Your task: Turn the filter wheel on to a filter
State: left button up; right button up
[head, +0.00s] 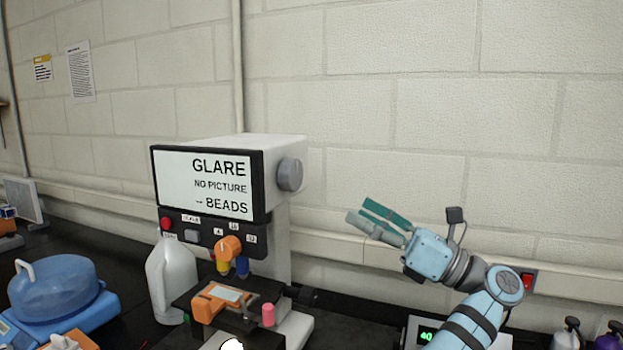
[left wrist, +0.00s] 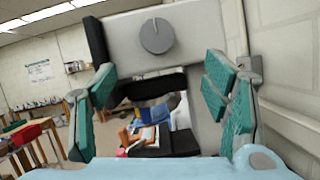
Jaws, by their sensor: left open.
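The microscope-like machine (head: 285,215) stands on the dark bench with a screen (head: 208,185) reading "GLARE NO PICTURE → BEADS". A round grey knob (head: 290,174) sits on its right side and looks like the filter wheel. My right gripper is not in view.
An orange turret knob (head: 229,247) and a stage with an orange holder (head: 212,301) are at the machine's front. A white jug (head: 172,280) stands left of it, and a blue domed device (head: 53,288) further left. A block wall runs behind.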

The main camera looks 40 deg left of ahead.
pick_arm(q)
jog(key=p, duration=0.2)
send_near(297, 179)
jog(key=s+a+r, duration=0.1)
jog(key=x, duration=0.4)
jog(key=w+p+x, duration=0.1)
jog(key=x, duration=0.2)
jog(key=shift+a+f, duration=0.25)
jog(key=shift+s+a, duration=0.15)
jog(key=shift+s+r, duration=0.15)
jog(key=shift+s, duration=0.05)
jog(key=shift+c, duration=0.3)
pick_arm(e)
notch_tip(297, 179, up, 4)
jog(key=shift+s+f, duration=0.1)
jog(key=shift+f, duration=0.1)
pick_arm(q)
jog(key=shift+w, duration=0.1)
jog(key=c, duration=1.1)
